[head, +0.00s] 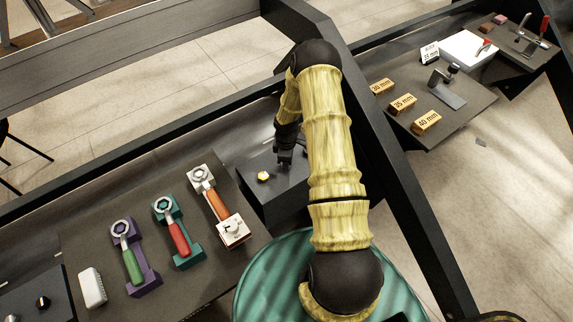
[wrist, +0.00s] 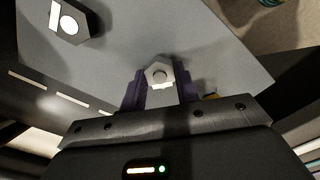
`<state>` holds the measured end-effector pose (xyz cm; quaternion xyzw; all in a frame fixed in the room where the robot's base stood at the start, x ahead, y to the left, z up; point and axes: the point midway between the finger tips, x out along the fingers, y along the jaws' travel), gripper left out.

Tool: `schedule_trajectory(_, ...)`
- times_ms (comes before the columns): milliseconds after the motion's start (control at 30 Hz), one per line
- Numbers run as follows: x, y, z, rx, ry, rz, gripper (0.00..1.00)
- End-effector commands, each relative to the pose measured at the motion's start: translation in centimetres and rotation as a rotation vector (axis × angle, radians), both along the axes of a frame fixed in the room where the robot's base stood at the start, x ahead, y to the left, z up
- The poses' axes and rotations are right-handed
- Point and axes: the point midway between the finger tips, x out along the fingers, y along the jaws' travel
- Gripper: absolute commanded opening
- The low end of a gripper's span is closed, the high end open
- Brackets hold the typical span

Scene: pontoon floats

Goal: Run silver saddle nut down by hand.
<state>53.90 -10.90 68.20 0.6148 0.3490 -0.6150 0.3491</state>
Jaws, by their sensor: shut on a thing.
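The silver saddle nut (wrist: 158,72) is a hexagon with a round stud end showing in its middle. It sits between the two purple fingers of my gripper (wrist: 158,88) in the wrist view, and the fingers are shut on its sides. In the head view my gripper (head: 285,156) points down at the dark block (head: 268,205), and the silver nut is hidden there. A gold nut (head: 263,176) sits on the same block, left of my gripper. How far the silver nut is down its stud cannot be told.
Left of the block, a dark board holds a green-handled wrench (head: 132,265), a red-handled wrench (head: 178,236) and an orange-handled wrench (head: 216,203) in cradles. A white brush-like piece (head: 91,288) lies farther left. Labelled blocks (head: 403,103) stand on a panel beyond the dark beam (head: 400,190).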

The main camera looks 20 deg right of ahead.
Motion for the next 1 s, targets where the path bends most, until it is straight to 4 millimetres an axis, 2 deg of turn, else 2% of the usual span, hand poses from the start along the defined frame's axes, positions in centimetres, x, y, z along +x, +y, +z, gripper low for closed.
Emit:
schedule_trajectory(100, 0.07, -0.04, -0.08, -0.002, -0.001, -0.185, 0.11)
schedule_trajectory(200, 0.05, 0.01, -0.05, -0.001, -0.001, -0.295, 0.11)
schedule_trajectory(567, 0.04, 0.0, -0.02, -0.001, -0.001, -0.349, 0.11)
schedule_trajectory(667, 0.05, -0.01, -0.08, -0.001, -0.002, -0.46, 0.11)
schedule_trajectory(1000, 0.09, 0.02, -0.1, -0.001, -0.003, -1.019, 0.11)
